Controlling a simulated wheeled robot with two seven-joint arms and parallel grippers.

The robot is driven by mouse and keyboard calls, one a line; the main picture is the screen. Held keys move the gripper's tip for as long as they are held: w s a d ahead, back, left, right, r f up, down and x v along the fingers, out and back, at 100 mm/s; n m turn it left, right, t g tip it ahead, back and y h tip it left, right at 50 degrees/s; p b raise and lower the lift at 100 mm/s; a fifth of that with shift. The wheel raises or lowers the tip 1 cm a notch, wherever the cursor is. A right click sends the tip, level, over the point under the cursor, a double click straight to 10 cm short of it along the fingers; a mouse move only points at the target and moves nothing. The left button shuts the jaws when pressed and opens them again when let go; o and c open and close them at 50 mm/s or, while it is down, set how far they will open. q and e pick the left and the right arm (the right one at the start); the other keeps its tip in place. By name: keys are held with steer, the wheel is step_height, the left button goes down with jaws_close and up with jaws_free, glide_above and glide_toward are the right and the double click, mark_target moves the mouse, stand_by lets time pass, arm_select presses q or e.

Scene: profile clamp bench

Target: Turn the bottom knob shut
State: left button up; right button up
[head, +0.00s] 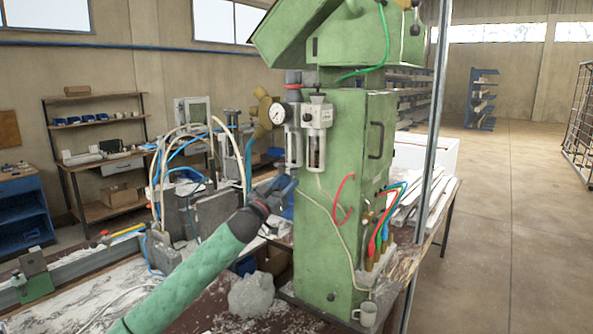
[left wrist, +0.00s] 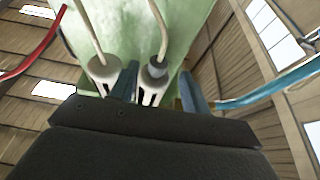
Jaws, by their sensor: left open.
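A green machine column (head: 345,220) carries two grey-white bowl units side by side. The left one (head: 293,148) sits below a round gauge (head: 277,114); the other (head: 317,150) is to its right. My left gripper (head: 289,184) is just below the left unit, its fingers pointing up toward it. In the left wrist view, my open fingers (left wrist: 160,84) stand on either side of one unit's lower end, which has a grey-blue knob (left wrist: 157,69). I cannot tell whether they touch it. The other unit (left wrist: 102,70) is outside the left finger. My right gripper is not in view.
Thin pale tubes hang from the units. A red hose (head: 342,197) loops on the column's side. White and blue hoses (head: 222,150) arch over the bench at left. A pale lump (head: 251,296) and a white mug (head: 366,313) stand near the column's foot.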

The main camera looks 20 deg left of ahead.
mark_target(297, 170)
arm_select(q)
steer(key=p+x, duration=0.3)
steer(key=x, duration=0.2)
steer(key=shift+w+d+r, duration=0.15)
steer(key=shift+w+r, duration=0.1)
steer(key=shift+r, duration=0.05)
steer(key=shift+w+d+r+p, duration=0.1)
steer(key=shift+w+d+p, duration=0.15)
steer(key=shift+w+p, duration=0.25)
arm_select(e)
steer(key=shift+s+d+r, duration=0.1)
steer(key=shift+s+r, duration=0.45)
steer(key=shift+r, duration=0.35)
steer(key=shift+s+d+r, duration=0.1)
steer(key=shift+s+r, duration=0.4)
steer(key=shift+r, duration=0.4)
arm_select(q)
steer(key=shift+w, duration=0.1)
steer(key=c, duration=1)
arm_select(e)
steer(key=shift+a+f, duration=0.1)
